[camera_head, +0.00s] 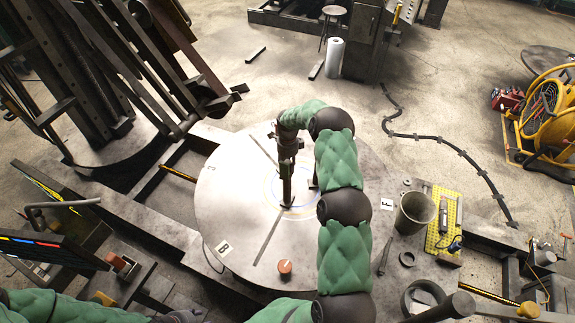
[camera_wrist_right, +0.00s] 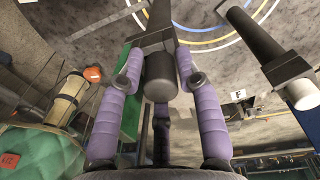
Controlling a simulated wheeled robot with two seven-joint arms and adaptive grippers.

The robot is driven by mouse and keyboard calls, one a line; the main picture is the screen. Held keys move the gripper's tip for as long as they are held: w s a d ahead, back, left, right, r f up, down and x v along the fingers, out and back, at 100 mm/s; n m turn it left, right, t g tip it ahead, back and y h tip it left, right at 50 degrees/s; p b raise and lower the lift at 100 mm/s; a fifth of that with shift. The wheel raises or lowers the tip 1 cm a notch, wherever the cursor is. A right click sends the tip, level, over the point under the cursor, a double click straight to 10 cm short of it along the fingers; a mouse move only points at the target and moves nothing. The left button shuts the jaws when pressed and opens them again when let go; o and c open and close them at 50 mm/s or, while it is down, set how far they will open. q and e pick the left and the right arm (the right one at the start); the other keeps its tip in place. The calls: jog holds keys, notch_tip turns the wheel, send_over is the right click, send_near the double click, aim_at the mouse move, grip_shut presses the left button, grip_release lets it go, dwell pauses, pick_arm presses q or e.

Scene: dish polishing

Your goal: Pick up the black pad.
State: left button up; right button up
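The black pad (camera_wrist_right: 155,22) is a dark block with a grey cylindrical grip, and it also shows in the head view as an upright dark shape (camera_head: 287,188) over the ringed middle of the round metal table (camera_head: 225,190). My right gripper (camera_wrist_right: 160,62) has its purple fingers on both sides of the grip, with no clear gap between. Whether the pad is off the table I cannot tell. A second dark piece with a pale grip (camera_wrist_right: 280,65) lies to the right in the wrist view. My left gripper (camera_head: 186,317) barely shows at the bottom edge.
An orange knob (camera_head: 285,267) sits near the table's front. A metal cup (camera_head: 414,212) and a yellow mat (camera_head: 443,220) with a tool are at right. A thin bar (camera_head: 266,240) lies on the disc. My right arm hides the disc's right side. The disc's left is clear.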

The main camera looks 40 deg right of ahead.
grip_shut()
